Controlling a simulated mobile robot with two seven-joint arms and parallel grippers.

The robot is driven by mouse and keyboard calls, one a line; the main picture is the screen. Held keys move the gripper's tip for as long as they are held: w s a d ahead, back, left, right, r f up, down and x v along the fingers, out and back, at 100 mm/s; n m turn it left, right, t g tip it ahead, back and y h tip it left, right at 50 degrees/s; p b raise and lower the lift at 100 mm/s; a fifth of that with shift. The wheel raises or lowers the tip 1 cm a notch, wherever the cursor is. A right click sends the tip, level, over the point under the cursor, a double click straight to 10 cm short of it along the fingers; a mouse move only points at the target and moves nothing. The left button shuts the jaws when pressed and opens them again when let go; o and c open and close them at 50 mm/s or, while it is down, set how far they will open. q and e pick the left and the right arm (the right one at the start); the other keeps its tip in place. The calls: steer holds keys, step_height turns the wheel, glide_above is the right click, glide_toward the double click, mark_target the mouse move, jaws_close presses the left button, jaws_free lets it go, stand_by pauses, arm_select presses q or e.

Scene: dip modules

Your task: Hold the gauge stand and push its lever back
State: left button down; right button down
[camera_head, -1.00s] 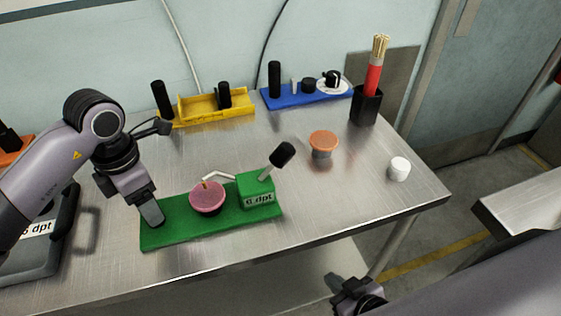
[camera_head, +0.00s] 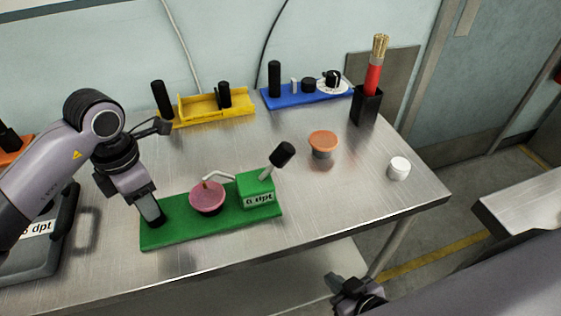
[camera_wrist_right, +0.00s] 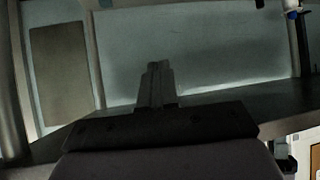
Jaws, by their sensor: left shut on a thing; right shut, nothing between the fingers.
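The gauge stand (camera_head: 179,233) is a green base on the metal table. It carries a pink round cup (camera_head: 207,198) and a green block (camera_head: 256,191) labelled "6 dpt". The lever (camera_head: 281,156), with a black knob, rises from the block and leans to the right. A thin pale bent arm runs from the block to the cup. My left gripper (camera_head: 154,220) is shut at the left end of the base, on a black part mostly hidden by its fingers. My right gripper (camera_head: 350,292) is below the table's front edge, away from the stand. In the right wrist view its fingers (camera_wrist_right: 157,84) are together and empty.
An orange-topped piece (camera_head: 323,143) and a white cylinder (camera_head: 399,168) stand to the right. A black holder (camera_head: 366,105) with sticks, a blue module (camera_head: 307,96) and a yellow module (camera_head: 216,108) are at the back. A dark grey case (camera_head: 40,250) lies at the left.

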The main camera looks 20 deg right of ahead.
mark_target(274, 164)
steer(key=a+r+m+t+y, duration=0.3)
steer(key=r+m+t+y, duration=0.4)
steer(key=r, duration=0.7)
steer(key=w+d+r+m, duration=0.1)
steer(key=m, duration=0.3)
steer(key=w+d+r+m+t, duration=0.1)
steer(key=w+r+m, duration=0.1)
steer(key=m, duration=0.3)
steer(key=w+d+r+m+t, duration=0.1)
steer(key=w+r+m, duration=0.1)
steer(key=m, duration=0.3)
steer(key=shift+w+d, duration=0.2)
steer(key=shift+d, duration=0.2)
steer(key=shift+w+d+r+m+t, duration=0.25)
steer(key=shift+d+r+m+t, duration=0.1)
steer(key=shift+m, duration=0.65)
steer(key=shift+w, duration=0.1)
steer(key=x, duration=1)
steer(key=shift+f, duration=0.15)
